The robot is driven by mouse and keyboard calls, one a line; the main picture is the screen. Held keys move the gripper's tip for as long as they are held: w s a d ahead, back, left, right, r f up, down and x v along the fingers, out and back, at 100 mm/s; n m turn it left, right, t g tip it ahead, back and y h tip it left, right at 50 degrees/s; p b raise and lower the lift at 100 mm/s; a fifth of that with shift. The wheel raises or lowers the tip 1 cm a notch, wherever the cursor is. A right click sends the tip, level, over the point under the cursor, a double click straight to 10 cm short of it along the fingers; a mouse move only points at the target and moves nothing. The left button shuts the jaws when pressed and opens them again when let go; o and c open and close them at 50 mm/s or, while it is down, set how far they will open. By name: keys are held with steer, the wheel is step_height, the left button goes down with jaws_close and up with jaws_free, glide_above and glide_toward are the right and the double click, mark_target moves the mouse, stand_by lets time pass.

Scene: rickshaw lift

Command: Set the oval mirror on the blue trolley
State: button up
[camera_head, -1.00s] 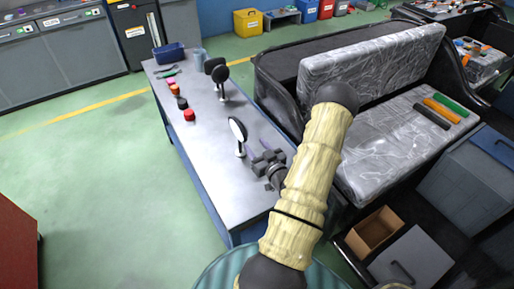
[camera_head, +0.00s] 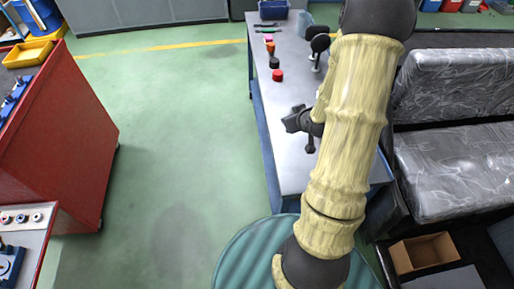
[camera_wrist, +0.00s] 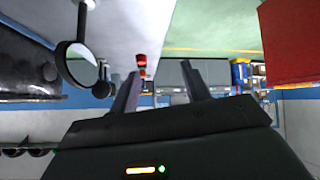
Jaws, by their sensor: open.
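In the wrist view a near mirror (camera_wrist: 75,66) with a dark rim and an oval face stands left of my fingers, apart from them. A second mirror (camera_wrist: 103,70) is behind it. In the head view one dark mirror (camera_head: 319,43) stands on the grey-topped table with blue sides (camera_head: 290,85); the nearer mirror is hidden behind my arm. My gripper (camera_head: 297,124) is over the table's left side; its two fingers (camera_wrist: 163,88) are apart and empty. Whether this table is the blue trolley I cannot tell.
Red and black knobs (camera_head: 276,75) and a blue bin (camera_head: 273,9) are on the table. A red cabinet (camera_head: 75,130) stands at left, with a button panel (camera_head: 25,235) in front of it. A wrapped grey seat (camera_head: 455,85) is at right. The green floor between is clear.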

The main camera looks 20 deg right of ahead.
steer(key=s+a+r+g, duration=0.3)
steer(key=s+a+r, duration=0.1)
steer(key=s+a, duration=0.3)
steer(key=s+a+r+m+g, duration=0.1)
steer(key=s+a+r+g, duration=0.2)
steer(key=a, duration=0.8)
steer(key=s+r, duration=0.2)
steer(key=s, duration=0.2)
steer(key=shift+r+g+y, duration=0.25)
steer(key=shift+g+y, duration=0.15)
